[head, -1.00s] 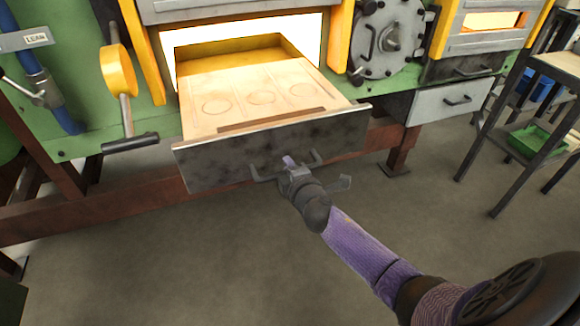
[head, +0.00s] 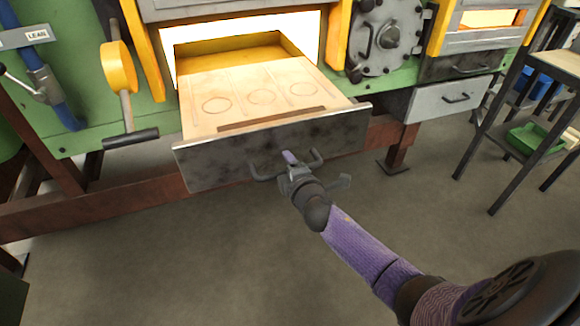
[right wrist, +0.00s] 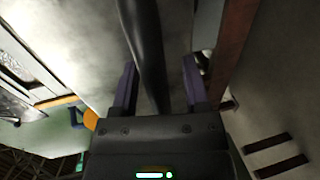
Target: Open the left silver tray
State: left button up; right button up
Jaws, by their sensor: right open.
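The left silver tray (head: 225,163) is a wide drawer with a dark, scuffed metal front. It is pulled well out of the glowing furnace opening. Its pale inner floor (head: 240,85) shows round marks. A dark bar handle (head: 264,174) sits on its front. My right gripper (head: 290,163) is at the middle of this handle. In the right wrist view its two purple fingers (right wrist: 160,80) stand apart, with the dark handle bar (right wrist: 146,45) passing between them. A gap shows beside the bar. My left gripper is in neither view.
A second, lighter silver drawer (head: 447,100) is shut at the right, under a dark drawer (head: 470,66). A yellow lever with a black grip (head: 130,139) hangs left of the tray. A stool-like stand (head: 490,140) is at right. The floor in front is clear.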

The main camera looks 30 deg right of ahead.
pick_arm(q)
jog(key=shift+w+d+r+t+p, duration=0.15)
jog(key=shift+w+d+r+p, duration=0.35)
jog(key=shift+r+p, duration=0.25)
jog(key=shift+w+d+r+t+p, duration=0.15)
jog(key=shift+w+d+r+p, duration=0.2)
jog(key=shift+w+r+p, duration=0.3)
pick_arm(e)
jog(key=v, duration=1)
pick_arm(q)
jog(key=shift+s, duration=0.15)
pick_arm(e)
jog(key=s+a+f+m+g+y, duration=0.1)
jog(key=s+a+f+m+g, duration=0.3)
jog(key=s+f, duration=0.65)
jog(key=s+d+f+m+g+y, duration=0.1)
jog(key=s+f+m+g, duration=0.35)
jog(key=f, duration=0.95)
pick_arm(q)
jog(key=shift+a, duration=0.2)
pick_arm(e)
jog(key=s+a+f+m+g, duration=0.2)
jog(key=s+f+g, duration=0.1)
jog(key=s, duration=0.8)
jog(key=s+a+f+m+g+y, duration=0.1)
jog(key=s+a+f+m+g, duration=0.1)
jog(key=s, duration=1)
jog(key=shift+s+f+g, duration=0.35)
jog(key=shift+f+g, duration=0.5)
jog(key=shift+f, duration=0.15)
